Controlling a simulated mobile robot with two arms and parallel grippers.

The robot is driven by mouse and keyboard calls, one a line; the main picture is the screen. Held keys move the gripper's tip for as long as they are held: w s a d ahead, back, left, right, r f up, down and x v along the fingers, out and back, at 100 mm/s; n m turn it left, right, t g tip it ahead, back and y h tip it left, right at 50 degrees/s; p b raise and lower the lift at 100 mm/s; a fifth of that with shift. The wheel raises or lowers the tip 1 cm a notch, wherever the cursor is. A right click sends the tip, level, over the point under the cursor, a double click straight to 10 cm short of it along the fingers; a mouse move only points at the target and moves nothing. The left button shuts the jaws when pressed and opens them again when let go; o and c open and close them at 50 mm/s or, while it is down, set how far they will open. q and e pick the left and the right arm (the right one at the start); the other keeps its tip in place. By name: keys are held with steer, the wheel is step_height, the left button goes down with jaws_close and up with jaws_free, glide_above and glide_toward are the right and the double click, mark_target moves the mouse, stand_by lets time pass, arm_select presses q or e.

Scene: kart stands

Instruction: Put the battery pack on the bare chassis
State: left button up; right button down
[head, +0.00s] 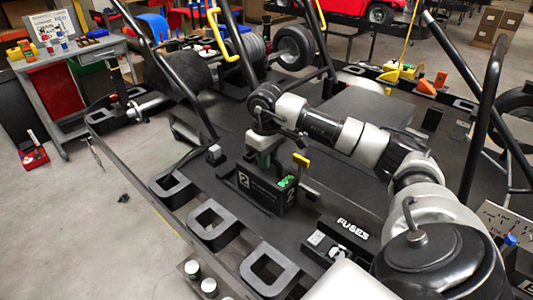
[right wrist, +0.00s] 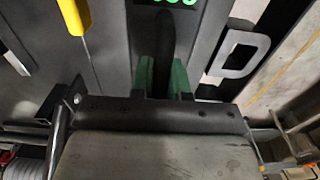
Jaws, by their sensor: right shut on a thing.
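The battery pack (head: 250,188) is a black box with white marking and a green lit readout. It stands upright over the dark flat deck of the chassis (head: 225,165), near its front side; I cannot tell whether its base touches the deck. My right gripper (head: 264,160) comes down from above and is shut on the pack's top. In the right wrist view its green fingertips (right wrist: 163,80) close around a dark upright bar of the pack, with the green readout (right wrist: 172,3) beyond. My left gripper is not in view.
A box marked FUSES (head: 342,232) is to the right of the pack. Black loop brackets (head: 209,222) line the near edge. A yellow-tipped lever (head: 301,160) stands close by the pack. Black tubes (head: 187,92) rise around the deck. A grey cart (head: 85,70) is at left.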

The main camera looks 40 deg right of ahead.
steer(key=shift+r, duration=0.15)
steer(key=c, duration=1.6)
jaws_free()
steer(key=shift+f, duration=0.25)
steer(key=o, duration=0.5)
steer(key=shift+s+r, duration=0.1)
step_height(320, 180, up, 12)
steer(key=shift+b, duration=0.35)
